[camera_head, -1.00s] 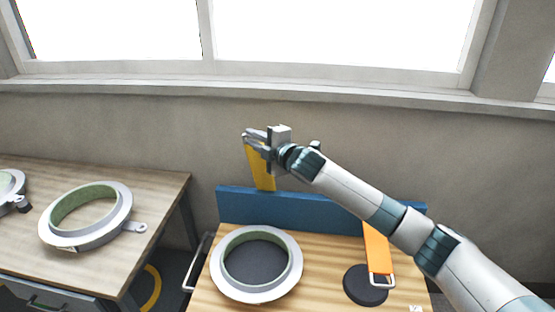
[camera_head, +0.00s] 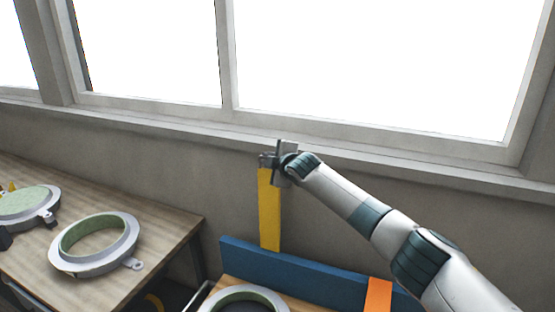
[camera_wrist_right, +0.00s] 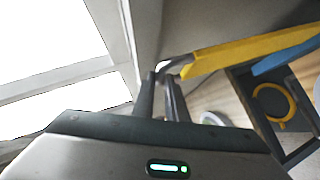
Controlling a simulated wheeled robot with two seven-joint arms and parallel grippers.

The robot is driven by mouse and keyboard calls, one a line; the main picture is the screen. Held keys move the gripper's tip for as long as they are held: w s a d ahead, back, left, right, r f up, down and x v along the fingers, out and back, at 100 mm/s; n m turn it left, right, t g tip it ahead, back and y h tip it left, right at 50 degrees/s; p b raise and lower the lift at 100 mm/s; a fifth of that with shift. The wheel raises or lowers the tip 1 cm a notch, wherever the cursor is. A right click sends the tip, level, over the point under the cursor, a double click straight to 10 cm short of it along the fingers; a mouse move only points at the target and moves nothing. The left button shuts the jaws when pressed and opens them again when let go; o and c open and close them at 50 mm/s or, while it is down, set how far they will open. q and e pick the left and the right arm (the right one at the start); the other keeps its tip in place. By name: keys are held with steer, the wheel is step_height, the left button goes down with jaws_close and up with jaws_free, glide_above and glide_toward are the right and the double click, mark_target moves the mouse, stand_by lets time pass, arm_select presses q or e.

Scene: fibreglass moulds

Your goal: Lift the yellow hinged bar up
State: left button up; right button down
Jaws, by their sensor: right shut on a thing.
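The yellow hinged bar (camera_head: 270,212) stands nearly upright behind the blue panel (camera_head: 300,272) in the head view. My right gripper (camera_head: 267,160) is at the bar's top end and is shut on it. In the right wrist view the two fingers (camera_wrist_right: 162,84) meet at the end of the yellow bar (camera_wrist_right: 250,50), which runs off to the right. The bar's lower end meets the blue panel; the hinge itself is not clear. My left gripper is in neither view.
An orange bar (camera_head: 378,295) lies against the blue panel at the right. A ring mould (camera_head: 245,298) sits on the front table, cut by the frame. Another ring mould (camera_head: 95,245) lies on the left table (camera_head: 165,235). The wall and window are behind the bar.

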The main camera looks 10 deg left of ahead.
steer(key=shift+s+a+f, duration=0.15)
steer(key=shift+s+f, duration=0.05)
steer(key=shift+f, duration=0.4)
steer(key=c, duration=2.1)
jaws_free()
steer(key=shift+o, duration=1.4)
steer(key=shift+w+a+f, duration=0.1)
steer(key=shift+w+a, duration=0.05)
steer(key=shift+w, duration=0.05)
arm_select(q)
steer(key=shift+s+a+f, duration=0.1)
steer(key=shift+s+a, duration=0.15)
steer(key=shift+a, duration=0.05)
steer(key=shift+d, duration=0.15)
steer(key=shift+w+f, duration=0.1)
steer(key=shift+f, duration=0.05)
arm_select(e)
steer(key=shift+s+r, duration=0.2)
arm_select(q)
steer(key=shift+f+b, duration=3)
steer(key=shift+b, duration=0.15)
arm_select(e)
steer(key=v, duration=1.7)
steer(key=shift+w+d+r, duration=0.2)
steer(key=shift+d, duration=0.1)
